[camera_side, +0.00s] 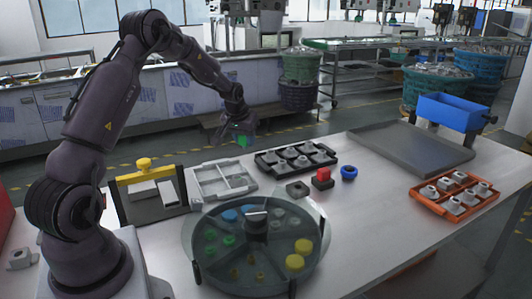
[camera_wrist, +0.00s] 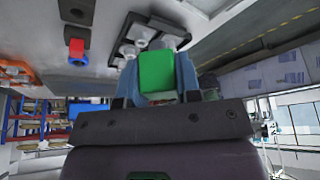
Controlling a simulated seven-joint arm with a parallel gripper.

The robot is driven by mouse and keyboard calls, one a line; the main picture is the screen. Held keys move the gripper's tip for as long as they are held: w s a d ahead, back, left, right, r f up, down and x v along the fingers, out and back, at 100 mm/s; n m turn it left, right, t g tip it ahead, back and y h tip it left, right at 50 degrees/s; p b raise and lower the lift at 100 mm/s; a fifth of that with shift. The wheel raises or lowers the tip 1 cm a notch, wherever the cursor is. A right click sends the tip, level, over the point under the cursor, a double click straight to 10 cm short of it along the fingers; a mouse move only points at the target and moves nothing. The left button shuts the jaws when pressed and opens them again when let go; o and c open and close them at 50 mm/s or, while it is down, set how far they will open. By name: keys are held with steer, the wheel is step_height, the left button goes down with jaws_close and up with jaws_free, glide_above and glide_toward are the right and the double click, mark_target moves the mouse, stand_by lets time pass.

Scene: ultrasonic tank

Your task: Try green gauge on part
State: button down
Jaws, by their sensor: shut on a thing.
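My gripper (camera_side: 238,136) is raised above the far side of the table, behind the grey divided tray. It is shut on the green gauge (camera_side: 243,141), which shows as a green block (camera_wrist: 157,72) between the two fingers in the wrist view. The gauge is in the air, apart from the table. A black tray (camera_side: 268,166) with several grey parts stands to the right of the gripper; this tray also shows beyond the gauge in the wrist view (camera_wrist: 135,28). A dark square part with a hole (camera_side: 297,189) lies alone in front of the black tray.
A red block (camera_side: 322,179) and a blue ring (camera_side: 348,172) sit right of the dark part. A round carousel (camera_side: 258,275) holds several coloured pieces. A grey divided tray (camera_side: 222,181), yellow-topped frame (camera_side: 145,164), orange tray (camera_side: 455,212) and blue bin (camera_side: 450,112) stand around.

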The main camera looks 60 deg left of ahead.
steer(key=n, duration=0.1)
glide_above(238, 176)
steer(key=shift+s+d+f, duration=0.1)
steer(key=shift+d+f, duration=0.05)
steer(key=shift+f, duration=1.75)
steer(key=shift+s+d+f, duration=0.1)
steer(key=shift+d+f, duration=0.05)
steer(key=shift+f, duration=1.8)
steer(key=shift+s+d+f, duration=0.1)
steer(key=shift+d+f, duration=0.05)
steer(key=shift+f, duration=1.75)
steer(key=shift+f, duration=0.8)
steer(key=shift+s+d+f, duration=0.15)
steer(key=shift+f, duration=0.2)
